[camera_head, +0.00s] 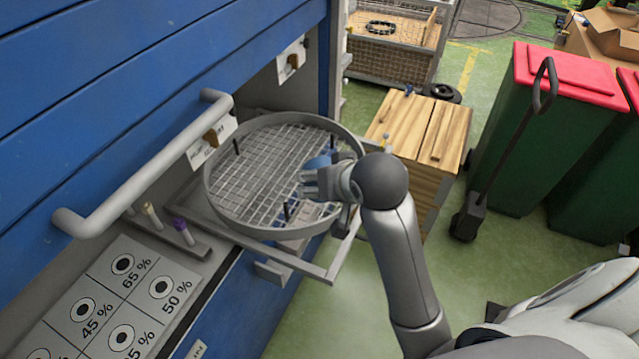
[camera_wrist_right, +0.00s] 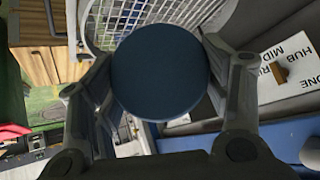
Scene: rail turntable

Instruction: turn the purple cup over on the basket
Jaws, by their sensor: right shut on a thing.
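The round wire-mesh basket (camera_head: 237,180) sits on a pull-out frame in front of the blue cabinet. My right gripper (camera_head: 313,182) is over the basket's right side, near its rim. It is shut on a blue, round-ended cup (camera_head: 318,162), largely hidden by the fingers. In the right wrist view the cup (camera_wrist_right: 160,72) shows a flat, dark blue round face between the two fingers, with the mesh behind it. I cannot tell whether it touches the mesh. It looks blue; no clearly purple cup shows. My left gripper is out of view.
A grey handle bar (camera_head: 140,165) crosses the cabinet front at left. A purple-topped peg (camera_head: 183,230) stands in a small rack below the basket. A wooden crate (camera_head: 425,130) stands right of the basket, with green bins (camera_head: 530,150) beyond.

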